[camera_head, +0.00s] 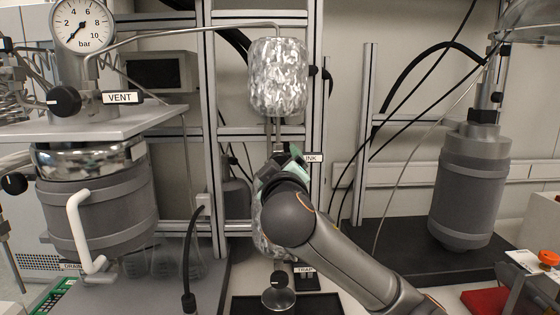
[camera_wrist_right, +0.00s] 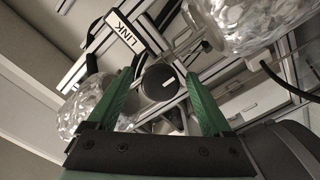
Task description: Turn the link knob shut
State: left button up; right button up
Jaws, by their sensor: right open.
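The black link knob (camera_wrist_right: 160,82) with a white pointer mark shows in the right wrist view, framed between the green fingers of my right gripper (camera_wrist_right: 158,77). The fingers are apart, one on each side of the knob in the picture; I cannot tell whether they touch it. The LINK label (camera_wrist_right: 126,31) sits above the knob in that view. In the head view, my right gripper (camera_head: 283,165) and arm hide the knob, and the label (camera_head: 313,157) shows partly beside them. My left gripper is not in view.
A foil-wrapped vessel (camera_head: 279,78) hangs above the gripper, and another foil-wrapped body is partly hidden behind my arm. The TRAP knob (camera_head: 279,290) stands below. The VENT knob (camera_head: 64,100) and gauge (camera_head: 83,25) are at left. A grey cylinder (camera_head: 468,190) stands at right.

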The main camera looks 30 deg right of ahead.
jog(key=shift+w+d, duration=0.2)
jog(key=shift+w, duration=0.1)
jog(key=shift+c, duration=0.3)
grip_shut()
